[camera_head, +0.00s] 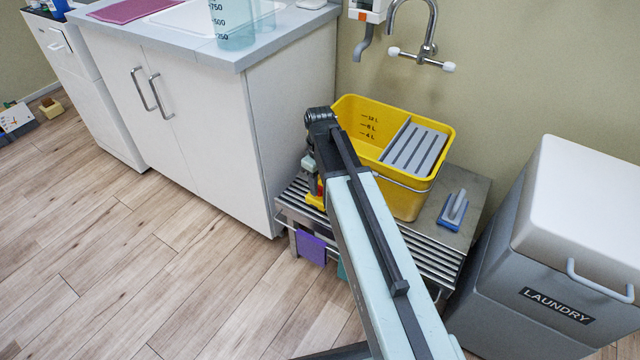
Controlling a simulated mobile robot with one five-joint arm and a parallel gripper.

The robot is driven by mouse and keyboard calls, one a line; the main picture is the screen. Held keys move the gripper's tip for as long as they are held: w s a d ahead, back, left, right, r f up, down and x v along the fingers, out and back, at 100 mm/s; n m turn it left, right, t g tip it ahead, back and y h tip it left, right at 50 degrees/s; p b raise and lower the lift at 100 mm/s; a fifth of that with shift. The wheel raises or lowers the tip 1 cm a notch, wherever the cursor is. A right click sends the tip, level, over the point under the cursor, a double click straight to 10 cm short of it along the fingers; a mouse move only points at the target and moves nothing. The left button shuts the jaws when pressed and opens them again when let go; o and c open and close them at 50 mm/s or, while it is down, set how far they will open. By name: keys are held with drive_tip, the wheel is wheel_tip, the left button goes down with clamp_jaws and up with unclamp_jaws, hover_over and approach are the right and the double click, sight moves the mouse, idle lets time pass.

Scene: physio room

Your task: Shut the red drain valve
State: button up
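The yellow bucket (421,203) stands on a slatted metal bench, below a wall tap. A small bit of red (320,187), likely the drain valve, shows low at the bucket's left side, just above a yellow piece (314,201). My arm crosses in front and hides most of it, so I cannot tell the valve's position. My arm's end bends down there, and my gripper (309,166) is partly seen close to the red bit, mostly hidden behind my own arm. I cannot tell whether it touches the valve or how its fingers stand.
The metal bench (455,240) carries a blue-and-grey brush (453,209) right of the bucket. A white cabinet (213,135) stands close on the left, with a measuring jug (232,25) on top. A laundry bin (555,270) stands at right.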

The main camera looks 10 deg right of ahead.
wheel_tip(320, 180, up, 7)
drive_tip(key=p, duration=0.5)
drive_tip(key=shift+p, duration=0.4)
drive_tip(key=shift+f, duration=0.2)
drive_tip(key=n, duration=0.2)
drive_tip(key=shift+f+n+b, duration=0.2)
drive_tip(key=shift+n+b, duration=0.1)
drive_tip(key=shift+n, duration=0.1)
wheel_tip(320, 180, down, 8)
drive_tip(key=b, duration=0.8)
drive_tip(key=shift+r, duration=0.2)
